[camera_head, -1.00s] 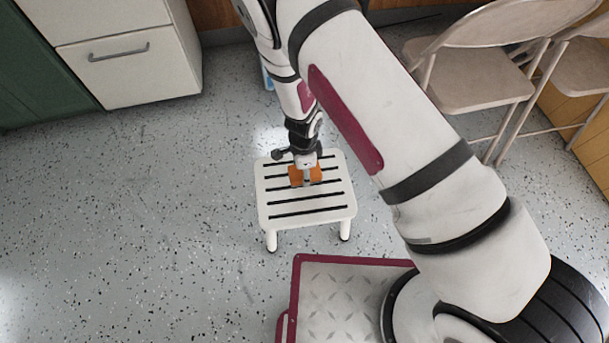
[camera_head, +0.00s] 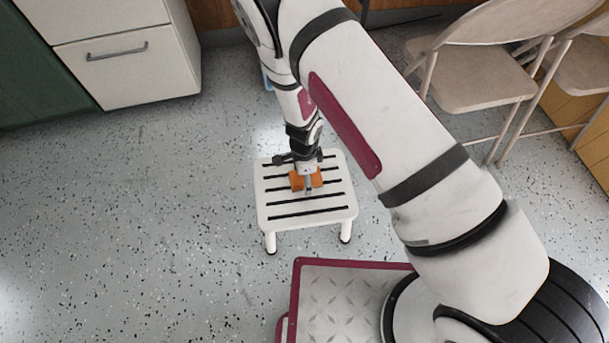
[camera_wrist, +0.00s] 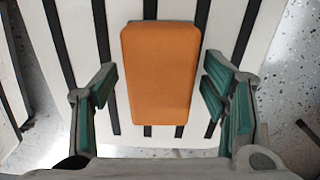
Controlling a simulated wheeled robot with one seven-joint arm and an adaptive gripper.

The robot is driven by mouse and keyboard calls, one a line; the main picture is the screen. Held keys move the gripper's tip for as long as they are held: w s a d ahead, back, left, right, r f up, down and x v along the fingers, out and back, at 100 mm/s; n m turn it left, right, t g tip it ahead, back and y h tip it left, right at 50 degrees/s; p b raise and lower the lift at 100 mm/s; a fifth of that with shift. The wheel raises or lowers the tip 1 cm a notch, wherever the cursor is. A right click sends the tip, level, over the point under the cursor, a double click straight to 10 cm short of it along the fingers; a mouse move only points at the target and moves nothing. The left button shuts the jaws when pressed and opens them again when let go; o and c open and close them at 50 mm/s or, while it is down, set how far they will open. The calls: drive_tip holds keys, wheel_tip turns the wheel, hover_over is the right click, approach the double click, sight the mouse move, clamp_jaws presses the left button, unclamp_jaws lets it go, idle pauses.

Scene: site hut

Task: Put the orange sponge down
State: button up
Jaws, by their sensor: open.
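The orange sponge (camera_head: 297,181) lies on the white slatted stool (camera_head: 280,217) in the head view. In the wrist view the sponge (camera_wrist: 160,75) lies across the dark slots of the stool top (camera_wrist: 75,20). My gripper (camera_wrist: 158,95) is open, with one green-padded finger on each side of the sponge and a clear gap to both. In the head view my gripper (camera_head: 308,184) is right over the sponge and hides part of it.
Beige folding chairs (camera_head: 475,80) stand at the right. A white drawer cabinet (camera_head: 130,75) stands at the upper left. The speckled floor (camera_head: 140,210) left of the stool is clear.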

wheel_tip(320, 180, up, 12)
drive_tip(key=p, duration=0.5)
drive_tip(key=shift+r, duration=0.15)
drive_tip(key=s+d+r+n+y, duration=0.2)
drive_tip(key=s+r+n, duration=0.15)
drive_tip(key=r, duration=1.15)
drive_tip(key=s+d+r+n+y, duration=0.2)
drive_tip(key=r+n, duration=0.2)
drive_tip(key=r, duration=1.1)
drive_tip(key=s+d+r+n+h, duration=0.1)
drive_tip(key=s+d+r+n, duration=0.3)
drive_tip(key=s+d+r, duration=0.65)
drive_tip(key=s+d+r+n+h, duration=0.1)
drive_tip(key=s+d+n+h, duration=0.2)
drive_tip(key=s+d, duration=0.4)
drive_tip(key=s, duration=0.6)
drive_tip(key=shift+d+r, duration=0.2)
drive_tip(key=shift+r, duration=0.2)
